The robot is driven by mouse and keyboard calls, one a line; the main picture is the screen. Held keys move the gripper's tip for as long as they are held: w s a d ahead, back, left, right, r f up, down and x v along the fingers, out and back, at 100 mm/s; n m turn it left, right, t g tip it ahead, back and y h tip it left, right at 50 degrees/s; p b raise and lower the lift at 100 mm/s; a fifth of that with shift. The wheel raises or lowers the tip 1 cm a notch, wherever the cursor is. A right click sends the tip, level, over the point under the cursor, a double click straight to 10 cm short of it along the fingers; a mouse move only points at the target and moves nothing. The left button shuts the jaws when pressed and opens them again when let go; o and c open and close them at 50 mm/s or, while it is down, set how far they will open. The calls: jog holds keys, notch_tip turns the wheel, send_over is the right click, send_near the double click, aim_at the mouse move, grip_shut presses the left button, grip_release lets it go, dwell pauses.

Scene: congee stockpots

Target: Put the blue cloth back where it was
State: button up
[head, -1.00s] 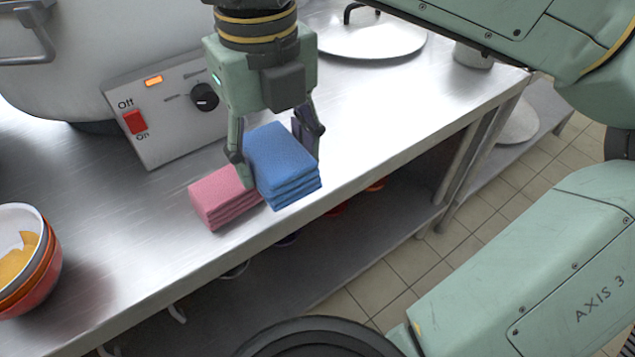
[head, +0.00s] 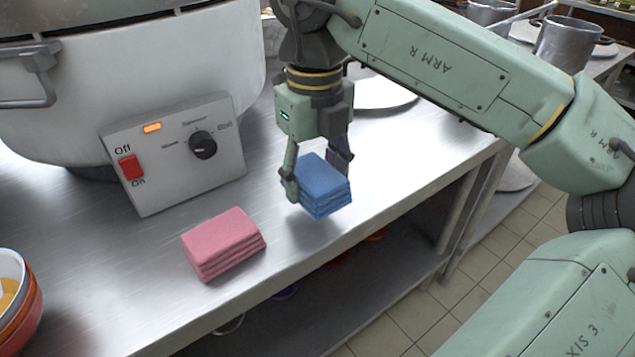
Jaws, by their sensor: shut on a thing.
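A folded pink cloth (head: 223,243) lies on the counter to the left, apart from the blue one.
A large pot with a control panel (head: 180,150) stands at the back left. Bowls (head: 18,305) stand at the left edge. A round metal lid (head: 385,94) lies behind my gripper. The steel counter (head: 150,290) is bare around the pink cloth; its front edge is close to the blue cloth.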

aim_at(318, 165)
jog(key=shift+w+d, duration=0.15)
jog(key=shift+w, duration=0.45)
jog(key=shift+w+f, duration=0.15)
jog(key=shift+f, duration=1.7)
jog(key=shift+f, duration=0.2)
jog(key=o, duration=1.2)
notch_tip(318, 165, up, 12)
jog(key=shift+r+p, duration=0.25)
jog(key=shift+p, duration=0.2)
